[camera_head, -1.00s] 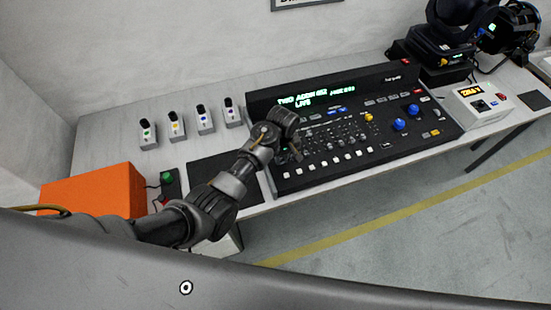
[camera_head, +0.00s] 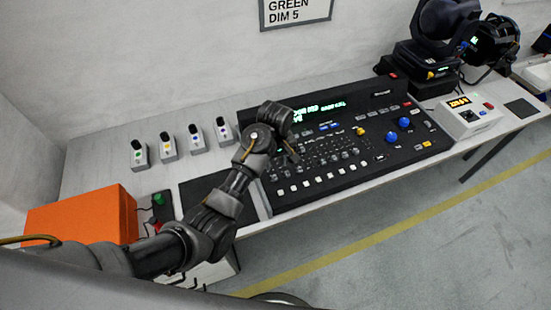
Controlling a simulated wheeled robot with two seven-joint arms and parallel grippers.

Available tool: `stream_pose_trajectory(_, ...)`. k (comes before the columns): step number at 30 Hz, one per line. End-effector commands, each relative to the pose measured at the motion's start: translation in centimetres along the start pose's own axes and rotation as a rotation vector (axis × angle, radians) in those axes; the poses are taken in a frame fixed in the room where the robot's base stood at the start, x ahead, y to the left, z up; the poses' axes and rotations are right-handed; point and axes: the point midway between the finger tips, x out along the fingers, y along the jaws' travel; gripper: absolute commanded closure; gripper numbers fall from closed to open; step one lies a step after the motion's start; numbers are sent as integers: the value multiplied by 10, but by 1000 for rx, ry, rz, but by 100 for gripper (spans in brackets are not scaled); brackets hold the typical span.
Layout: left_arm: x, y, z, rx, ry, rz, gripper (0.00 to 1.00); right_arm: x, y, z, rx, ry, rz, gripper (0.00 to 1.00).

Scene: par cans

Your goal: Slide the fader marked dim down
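The black lighting console (camera_head: 400,155) stands on the long table, with a lit green display (camera_head: 318,109), rows of small knobs and a row of pale buttons along its front. My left gripper (camera_head: 291,155) is over the console's left part, pointing down at the controls. Its wrist hides part of the panel, and its fingers are too small and dark to tell open from shut. No label reading dim can be made out on the console. A wall sign (camera_head: 295,12) reads GREEN DIM 5. My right gripper is not in view.
Several small switch boxes (camera_head: 196,141) stand at the back left. An orange box (camera_head: 85,215) and a green-button box (camera_head: 160,204) are at the left. A dark mat (camera_head: 200,188) lies beside the console. Moving-head lights (camera_head: 440,35) and a white box (camera_head: 468,117) are at the right.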

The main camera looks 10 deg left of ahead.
Motion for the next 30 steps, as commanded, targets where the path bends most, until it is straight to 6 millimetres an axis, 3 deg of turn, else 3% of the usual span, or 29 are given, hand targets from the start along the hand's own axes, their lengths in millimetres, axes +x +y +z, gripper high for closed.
stream_pose_trajectory(7,-25,0,0,1,1,0,62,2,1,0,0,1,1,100)
stream_pose_trajectory(23,-28,0,0,0,0,-1,62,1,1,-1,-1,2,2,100)
stream_pose_trajectory(27,-18,-8,4,11,-2,9,62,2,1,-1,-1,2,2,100)
stream_pose_trajectory(30,5,-32,15,47,0,35,62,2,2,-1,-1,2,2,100)
